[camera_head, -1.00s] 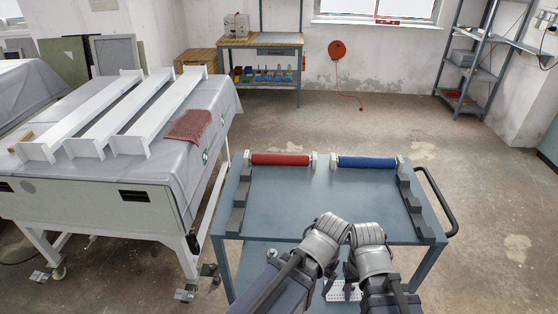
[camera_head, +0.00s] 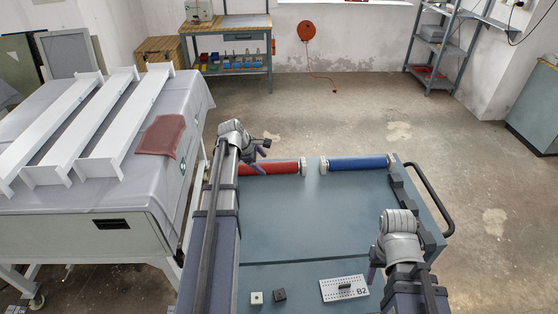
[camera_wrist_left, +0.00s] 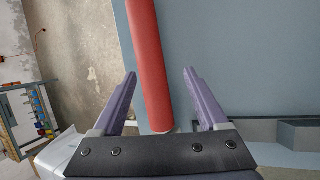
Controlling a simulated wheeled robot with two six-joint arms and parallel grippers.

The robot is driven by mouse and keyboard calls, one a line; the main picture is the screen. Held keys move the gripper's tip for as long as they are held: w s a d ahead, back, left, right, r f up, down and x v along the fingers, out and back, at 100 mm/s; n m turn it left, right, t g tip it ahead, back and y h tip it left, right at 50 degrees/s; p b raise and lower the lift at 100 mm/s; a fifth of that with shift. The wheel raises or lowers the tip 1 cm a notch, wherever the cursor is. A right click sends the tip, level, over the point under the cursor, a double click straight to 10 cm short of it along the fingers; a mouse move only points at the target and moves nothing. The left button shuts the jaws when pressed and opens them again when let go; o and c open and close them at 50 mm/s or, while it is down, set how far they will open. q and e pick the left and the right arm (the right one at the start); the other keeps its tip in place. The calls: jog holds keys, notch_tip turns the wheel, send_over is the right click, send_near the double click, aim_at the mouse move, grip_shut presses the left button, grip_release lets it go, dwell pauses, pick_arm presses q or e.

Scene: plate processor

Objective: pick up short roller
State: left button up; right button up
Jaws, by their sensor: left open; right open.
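A red roller (camera_head: 270,169) lies along the far edge of the blue-grey cart top, its left end hidden behind my left arm in the head view. A blue roller (camera_head: 357,163) lies to its right on the same edge. My left gripper (camera_head: 262,148) is open and empty near the red roller's left part. In the left wrist view the red roller (camera_wrist_left: 150,70) runs between the two spread purple fingers (camera_wrist_left: 160,88), with no visible grip. My right gripper (camera_head: 374,270) is open and empty at the cart's near right, apart from both rollers.
The cart top (camera_head: 315,215) is clear in the middle, with dark stepped blocks (camera_head: 412,208) along its right side. A covered table (camera_head: 60,205) with white beams stands left.

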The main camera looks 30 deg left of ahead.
aim_at(264, 166)
pick_arm(q)
jog(key=shift+w+a+f+n+b, duration=0.5)
jog(key=shift+w+a+f+b, duration=0.45)
jog(key=shift+w+b, duration=0.25)
jog(key=b+x, duration=0.5)
jog(key=shift+s+a+f, duration=0.2)
jog(key=shift+s+f, duration=0.05)
jog(key=shift+f, duration=0.05)
jog(key=shift+r, duration=0.15)
grip_shut()
